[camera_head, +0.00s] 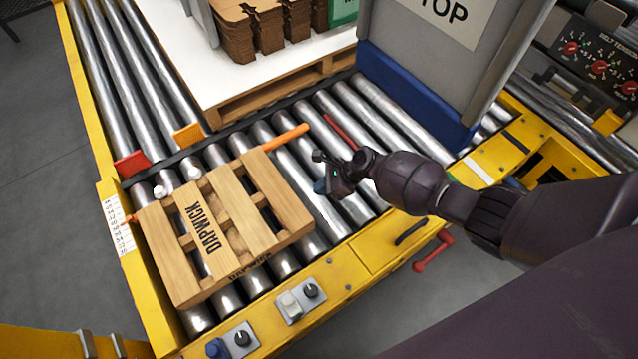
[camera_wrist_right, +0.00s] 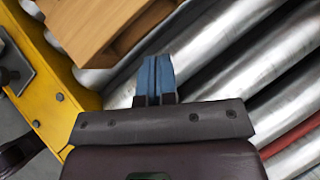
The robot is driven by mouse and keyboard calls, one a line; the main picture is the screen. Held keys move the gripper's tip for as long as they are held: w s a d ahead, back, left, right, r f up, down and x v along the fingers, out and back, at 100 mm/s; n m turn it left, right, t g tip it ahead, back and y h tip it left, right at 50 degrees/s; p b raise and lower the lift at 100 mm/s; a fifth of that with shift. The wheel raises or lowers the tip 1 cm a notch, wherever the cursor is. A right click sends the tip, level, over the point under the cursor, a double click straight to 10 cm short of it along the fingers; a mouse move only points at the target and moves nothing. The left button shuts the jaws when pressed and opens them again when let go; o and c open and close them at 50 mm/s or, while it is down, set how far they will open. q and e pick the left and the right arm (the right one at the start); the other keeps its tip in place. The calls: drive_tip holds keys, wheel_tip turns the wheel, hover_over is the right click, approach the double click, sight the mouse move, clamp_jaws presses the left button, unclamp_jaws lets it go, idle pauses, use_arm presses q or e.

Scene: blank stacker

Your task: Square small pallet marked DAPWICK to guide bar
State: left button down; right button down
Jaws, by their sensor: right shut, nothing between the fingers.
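The small wooden pallet marked DAPWICK (camera_head: 262,238) lies flat on the steel rollers, its lettered slat facing up. An orange bar (camera_head: 290,136), which looks like the guide bar, shows past the pallet's far right corner; a short orange end also shows at its left corner. The pallet hides the middle of the bar, so I cannot tell whether they touch all along. My right gripper (camera_head: 320,186) is shut and empty, just right of the pallet and apart from it. In the right wrist view its blue fingertips (camera_wrist_right: 158,75) are together, below the pallet's edge (camera_wrist_right: 95,30). My left gripper is out of view.
A white-topped pallet (camera_head: 240,88) with cardboard stacks (camera_head: 265,30) stands behind. A grey and blue panel (camera_head: 415,75) rises at the back right. Yellow frame rails (camera_head: 330,290) with knobs border the rollers. Bare rollers (camera_head: 345,215) lie right of the small pallet.

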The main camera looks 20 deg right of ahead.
sight(303, 198)
drive_tip(key=x, duration=0.2)
drive_tip(key=b+x, duration=0.1)
drive_tip(key=x, duration=0.1)
drive_tip(key=b+x, duration=0.1)
drive_tip(key=x, duration=0.1)
drive_tip(key=shift+s+d+f, duration=0.1)
drive_tip(key=shift+s+f, duration=0.15)
drive_tip(key=shift+f, duration=0.05)
drive_tip(key=shift+w+a+f+b, duration=0.35)
drive_tip(key=shift+a+b, duration=0.15)
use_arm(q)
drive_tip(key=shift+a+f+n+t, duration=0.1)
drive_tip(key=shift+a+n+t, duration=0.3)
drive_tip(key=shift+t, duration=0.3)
use_arm(e)
drive_tip(key=shift+w, duration=0.1)
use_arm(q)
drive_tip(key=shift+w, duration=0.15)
use_arm(e)
drive_tip(key=shift+a+r, duration=0.1)
drive_tip(key=shift+r, duration=0.05)
